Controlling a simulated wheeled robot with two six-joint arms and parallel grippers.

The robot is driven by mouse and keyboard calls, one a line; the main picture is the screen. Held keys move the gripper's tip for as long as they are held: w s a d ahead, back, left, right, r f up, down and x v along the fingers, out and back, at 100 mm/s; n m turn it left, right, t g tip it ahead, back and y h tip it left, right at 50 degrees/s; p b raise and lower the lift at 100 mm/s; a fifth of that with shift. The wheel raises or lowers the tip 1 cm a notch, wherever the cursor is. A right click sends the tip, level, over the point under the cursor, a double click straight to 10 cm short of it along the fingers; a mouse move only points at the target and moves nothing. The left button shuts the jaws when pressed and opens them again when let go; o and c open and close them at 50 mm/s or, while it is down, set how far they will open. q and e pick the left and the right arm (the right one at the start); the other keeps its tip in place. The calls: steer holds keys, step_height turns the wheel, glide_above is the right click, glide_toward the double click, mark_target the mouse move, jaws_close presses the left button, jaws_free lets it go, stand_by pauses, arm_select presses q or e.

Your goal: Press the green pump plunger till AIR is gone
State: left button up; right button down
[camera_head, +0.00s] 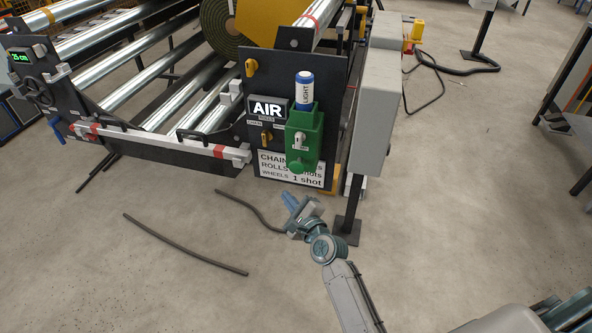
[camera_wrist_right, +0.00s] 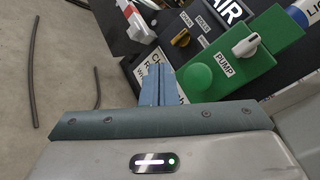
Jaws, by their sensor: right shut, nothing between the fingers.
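The green pump (camera_head: 298,150) is fixed to the dark panel on the machine's end, with a white knob on its front. Its round green plunger (camera_head: 297,167) sticks out at the lower end. In the right wrist view the plunger (camera_wrist_right: 196,77) is beside the PUMP label. The AIR display (camera_head: 268,108) is lit in white letters left of the pump; part of it shows in the right wrist view (camera_wrist_right: 231,10). My right gripper (camera_head: 289,201) is shut and empty, below the panel and apart from the plunger. Its closed blue fingers (camera_wrist_right: 157,84) point at the panel's lower edge.
A blue-and-white LIGHT bottle (camera_head: 305,91) stands at the pump's top. Yellow knobs (camera_head: 266,137) and a white label card (camera_head: 290,170) are on the panel. A grey box (camera_head: 376,105) on a post is close at right. Dark hoses (camera_head: 187,246) lie on the open floor.

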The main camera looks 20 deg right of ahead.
mark_target(297, 169)
arm_select(q)
steer(key=shift+w+d+r+b, duration=0.1)
steer(key=shift+w+r+b, duration=0.25)
steer(key=shift+r, duration=0.45)
steer(key=shift+w+d+r+b, duration=0.15)
steer(key=shift+w+r, duration=0.3)
steer(key=shift+r, duration=0.3)
steer(key=shift+w+r+b, duration=0.25)
steer(key=shift+w+r, duration=0.15)
steer(key=shift+r, duration=0.4)
arm_select(e)
steer(key=w+d, duration=0.4)
steer(key=w, duration=0.2)
steer(key=shift+w+d, duration=0.15)
steer(key=shift+w, duration=0.05)
steer(key=shift+w+d, duration=0.25)
steer(key=shift+w, duration=0.1)
